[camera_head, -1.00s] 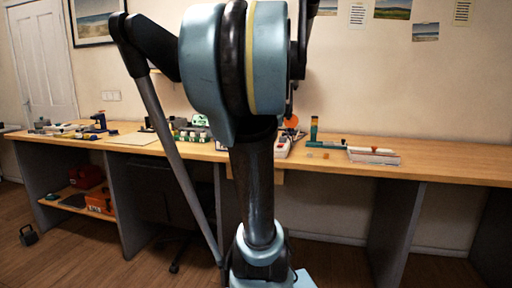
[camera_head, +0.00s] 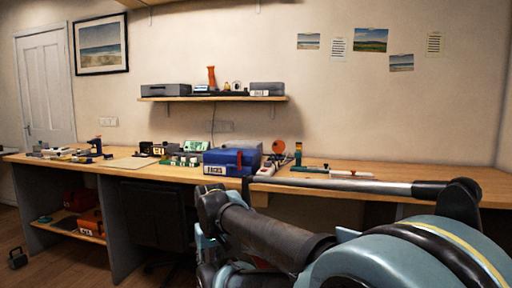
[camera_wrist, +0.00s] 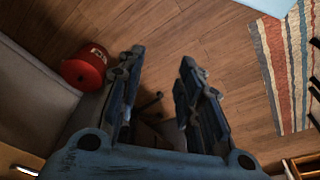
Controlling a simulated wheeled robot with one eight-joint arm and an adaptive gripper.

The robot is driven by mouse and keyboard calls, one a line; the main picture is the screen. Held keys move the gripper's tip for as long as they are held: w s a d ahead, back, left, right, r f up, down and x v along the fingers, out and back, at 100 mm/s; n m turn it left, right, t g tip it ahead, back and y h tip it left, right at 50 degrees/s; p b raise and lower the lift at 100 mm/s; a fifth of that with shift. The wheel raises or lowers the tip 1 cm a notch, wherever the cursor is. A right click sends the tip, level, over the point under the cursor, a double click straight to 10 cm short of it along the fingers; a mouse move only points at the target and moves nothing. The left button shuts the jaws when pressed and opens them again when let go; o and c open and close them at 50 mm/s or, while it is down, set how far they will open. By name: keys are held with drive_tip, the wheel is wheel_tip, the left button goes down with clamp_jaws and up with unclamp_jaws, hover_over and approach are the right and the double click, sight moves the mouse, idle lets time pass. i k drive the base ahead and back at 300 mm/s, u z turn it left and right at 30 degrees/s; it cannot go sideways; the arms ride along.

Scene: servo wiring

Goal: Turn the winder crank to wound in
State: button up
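I cannot make out the winder crank for certain in either view. In the head view a round orange disc (camera_head: 278,146) stands near a white-and-red device (camera_head: 268,168) on the bench, right of a blue box. Whether this is the winder, and how its crank is turned, is too small to tell. My gripper (camera_wrist: 163,56) shows in the wrist view with its two fingers apart and nothing between them. It points down over the floor, away from the bench top. In the head view my arm crosses the lower right, and the fingers cannot be made out.
A long wooden bench (camera_head: 440,178) runs along the wall. The blue box (camera_head: 232,160) and several small parts stand on it; its right end is clear. A shelf (camera_head: 215,98) hangs above. The wrist view shows a red bin (camera_wrist: 84,70) and striped rug (camera_wrist: 284,70).

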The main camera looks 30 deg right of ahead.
sight(278, 146)
drive_tip(key=u, duration=1.15)
drive_tip(key=i, duration=2.2)
drive_tip(key=z, duration=3.6)
